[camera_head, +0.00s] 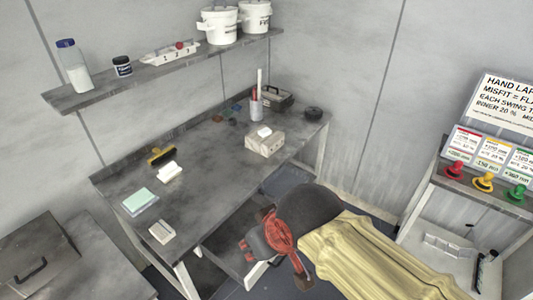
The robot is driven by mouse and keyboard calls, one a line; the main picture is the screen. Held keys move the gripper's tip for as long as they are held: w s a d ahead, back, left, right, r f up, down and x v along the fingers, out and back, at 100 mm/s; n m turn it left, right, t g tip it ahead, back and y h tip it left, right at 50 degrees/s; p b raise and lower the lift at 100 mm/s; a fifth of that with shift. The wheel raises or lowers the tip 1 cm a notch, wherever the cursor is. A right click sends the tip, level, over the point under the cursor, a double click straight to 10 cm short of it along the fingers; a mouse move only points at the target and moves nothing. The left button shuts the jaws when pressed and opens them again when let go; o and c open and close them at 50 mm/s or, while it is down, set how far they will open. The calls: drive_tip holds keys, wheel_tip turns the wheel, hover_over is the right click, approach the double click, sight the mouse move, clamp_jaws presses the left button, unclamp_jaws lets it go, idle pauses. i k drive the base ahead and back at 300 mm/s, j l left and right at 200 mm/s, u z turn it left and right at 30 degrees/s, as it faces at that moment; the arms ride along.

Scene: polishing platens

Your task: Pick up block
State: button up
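A small pale grey block (162,232) lies near the front left edge of the grey workbench (205,185). A larger beige block (265,143) with a small white piece on top sits toward the bench's right end. I cannot tell which one the task means. My gripper (272,266), with red and dark parts, hangs in front of the bench at the lower middle, to the right of the small block and apart from both. Its fingers look spread, with nothing seen between them.
A green pad (140,202), a white piece (169,172) and a yellow-handled brush (160,156) lie near the small block. A shelf (150,80) overhangs the bench. The bench's middle is clear.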

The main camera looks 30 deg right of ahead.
sight(265, 132)
drive_tip(key=i+l, duration=0.1)
drive_tip(key=l, duration=0.7)
drive_tip(key=i+l+z, duration=0.1)
drive_tip(key=l, duration=0.35)
drive_tip(key=i+l, duration=0.1)
drive_tip(key=l, duration=0.3)
drive_tip(key=i+l, duration=0.25)
drive_tip(key=i, duration=0.15)
drive_tip(key=i+l+z, duration=0.15)
drive_tip(key=i+l, duration=0.3)
drive_tip(key=i, duration=0.3)
drive_tip(key=i+l+z, duration=0.15)
drive_tip(key=i, duration=0.25)
